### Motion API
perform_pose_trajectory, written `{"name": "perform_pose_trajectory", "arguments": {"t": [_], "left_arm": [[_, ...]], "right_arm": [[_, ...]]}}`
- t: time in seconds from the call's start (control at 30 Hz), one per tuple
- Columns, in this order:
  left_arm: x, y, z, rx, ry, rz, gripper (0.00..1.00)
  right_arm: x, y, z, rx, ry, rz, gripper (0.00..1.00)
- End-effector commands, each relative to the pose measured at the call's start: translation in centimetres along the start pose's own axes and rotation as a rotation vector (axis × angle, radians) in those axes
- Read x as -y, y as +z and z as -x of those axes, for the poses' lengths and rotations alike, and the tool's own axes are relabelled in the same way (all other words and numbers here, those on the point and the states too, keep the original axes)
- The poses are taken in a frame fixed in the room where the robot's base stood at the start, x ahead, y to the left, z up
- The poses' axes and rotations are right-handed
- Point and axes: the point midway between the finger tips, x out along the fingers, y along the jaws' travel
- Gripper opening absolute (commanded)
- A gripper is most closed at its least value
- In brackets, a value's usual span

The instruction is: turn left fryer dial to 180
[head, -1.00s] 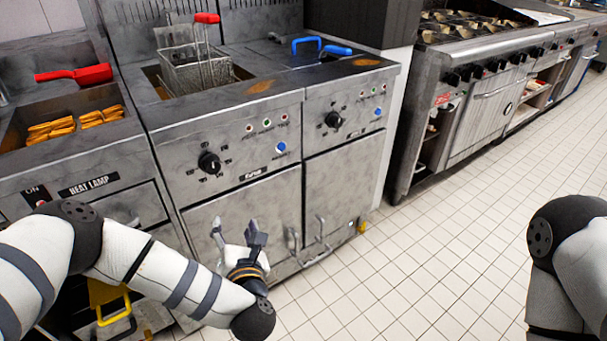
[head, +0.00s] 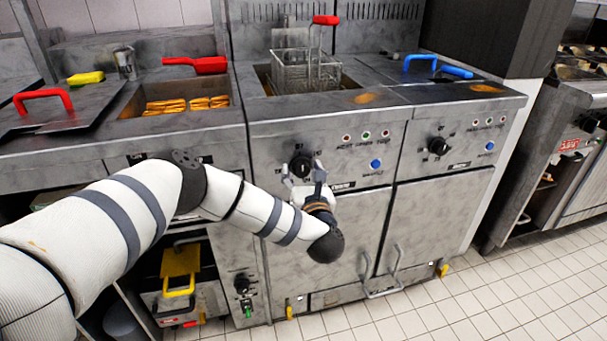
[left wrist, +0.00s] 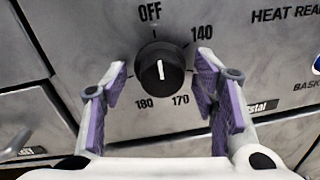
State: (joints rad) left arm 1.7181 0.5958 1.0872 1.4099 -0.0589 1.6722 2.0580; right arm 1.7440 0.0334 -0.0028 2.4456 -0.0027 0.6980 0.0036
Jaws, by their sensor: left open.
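The left fryer dial (head: 301,165) is a black round knob on the steel fryer front. In the left wrist view the dial (left wrist: 160,70) shows a white pointer line, close to upright, with OFF above, 140 at upper right, 170 at lower right and 180 at lower left. My left gripper (head: 305,180) is open in front of the dial. In the left wrist view its purple-padded fingers (left wrist: 162,85) stand on either side of the knob, apart from it as far as I can see. My right gripper is not in view.
The right fryer dial (head: 438,146) is on the neighbouring panel. A blue button (head: 376,164) sits right of the left dial. A wire basket (head: 305,72) with a red handle stands in the fryer above. The tiled floor (head: 480,300) is clear at lower right.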

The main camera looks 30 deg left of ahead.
Motion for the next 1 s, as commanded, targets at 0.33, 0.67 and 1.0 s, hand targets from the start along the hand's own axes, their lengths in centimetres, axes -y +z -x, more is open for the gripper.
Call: {"name": "perform_pose_trajectory", "arguments": {"t": [0.33, 0.67, 1.0], "left_arm": [[0.03, 0.03, -0.07, 0.0, -0.001, 0.0, 0.29], [0.03, 0.06, -0.06, 0.0, -0.001, -0.007, 0.06], [0.1, 0.26, -0.05, -0.011, -0.004, -0.161, 0.06]], "right_arm": [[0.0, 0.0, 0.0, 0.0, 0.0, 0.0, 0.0], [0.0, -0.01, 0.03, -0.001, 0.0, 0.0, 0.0], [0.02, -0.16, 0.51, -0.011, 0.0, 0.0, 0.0]]}}
